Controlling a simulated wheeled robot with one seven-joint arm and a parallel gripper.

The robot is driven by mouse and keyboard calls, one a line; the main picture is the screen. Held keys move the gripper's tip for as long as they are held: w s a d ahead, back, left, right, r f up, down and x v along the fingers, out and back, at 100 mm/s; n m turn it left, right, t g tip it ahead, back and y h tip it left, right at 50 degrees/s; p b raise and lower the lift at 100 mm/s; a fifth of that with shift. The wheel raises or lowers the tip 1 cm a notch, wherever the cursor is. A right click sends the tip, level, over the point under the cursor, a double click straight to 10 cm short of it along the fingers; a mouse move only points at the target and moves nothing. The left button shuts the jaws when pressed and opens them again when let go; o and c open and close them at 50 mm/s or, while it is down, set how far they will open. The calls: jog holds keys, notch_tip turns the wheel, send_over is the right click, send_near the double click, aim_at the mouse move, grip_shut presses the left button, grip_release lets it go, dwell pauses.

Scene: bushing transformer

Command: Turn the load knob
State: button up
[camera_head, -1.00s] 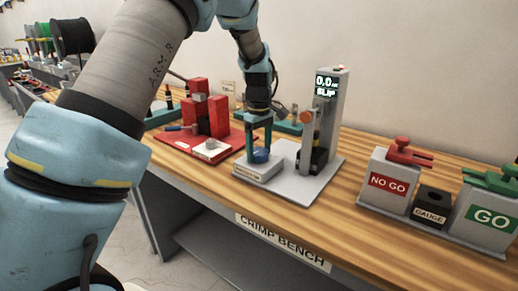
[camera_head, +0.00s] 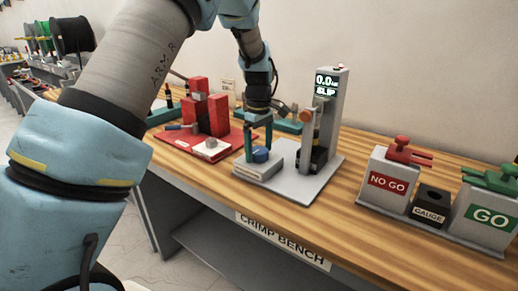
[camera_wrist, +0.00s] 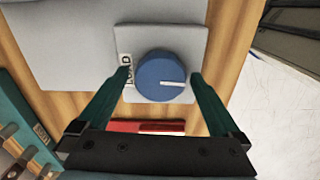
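The load knob (camera_wrist: 161,72) is a round blue dial with a white pointer line, on a light grey block (camera_wrist: 138,36) beside a LOAD label (camera_wrist: 127,72). In the wrist view the pointer runs from the knob's middle to the right. My gripper (camera_wrist: 161,76) is open, with one dark green finger on each side of the knob. Gaps show between fingers and knob, so I see no grip. In the head view my gripper (camera_head: 258,142) hangs over the block at the knob (camera_head: 261,155).
A grey post with a display (camera_head: 326,88) reading 0.0 and SLIP stands right of the knob on a grey plate (camera_head: 312,184). A red press (camera_head: 207,115) stands to the left.

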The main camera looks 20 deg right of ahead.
aim_at(258, 150)
notch_tip(258, 150, up, 11)
jog(key=b, duration=0.2)
jog(key=shift+b, duration=0.3)
jog(key=shift+a+f, duration=0.1)
jog(key=shift+f, duration=0.05)
dwell(0.4)
jog(key=a+f+m, duration=0.1)
jog(key=a+f, duration=0.1)
jog(key=a, duration=0.8)
jog(key=a+f+m, duration=0.1)
jog(key=a+f, duration=0.1)
jog(key=a, duration=0.8)
jog(key=s+a+f+m, duration=0.2)
jog(key=s+a, duration=0.3)
jog(key=a, duration=0.3)
jog(key=s+a+f+m+t, duration=0.1)
jog(key=s+a+f+m, duration=0.1)
jog(key=s+a, duration=0.4)
jog(key=a+f, duration=0.1)
jog(key=a, duration=0.1)
jog(key=shift+a+f+t, duration=0.3)
jog(key=shift+a, duration=0.05)
